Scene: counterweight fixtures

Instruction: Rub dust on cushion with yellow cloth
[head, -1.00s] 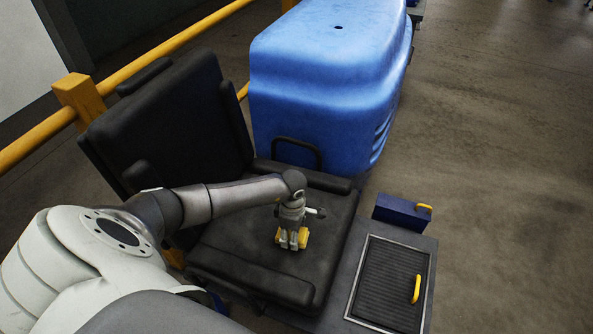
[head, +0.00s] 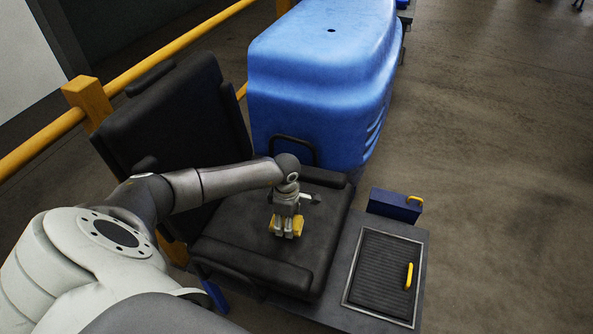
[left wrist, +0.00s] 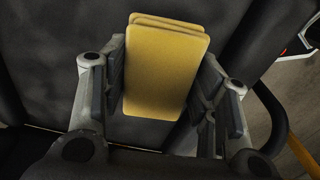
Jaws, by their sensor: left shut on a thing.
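My left gripper (head: 287,226) is shut on the yellow cloth (head: 297,227), over the seat cushion. In the left wrist view the cloth (left wrist: 165,70) is a folded yellow pad between the two fingers. The black seat cushion (head: 232,226) lies below, and its dark surface (left wrist: 60,50) fills much of the wrist view. I cannot tell whether the cloth touches the cushion. Faint paler patches show on the cushion, but I cannot make out distinct dust. My right gripper is not in view.
The black backrest (head: 170,125) rises at the left, with a yellow rail (head: 165,48) behind. A big blue housing (head: 320,85) stands beyond the seat. To the right are a blue box (head: 395,205) and a ribbed panel with a yellow handle (head: 385,275).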

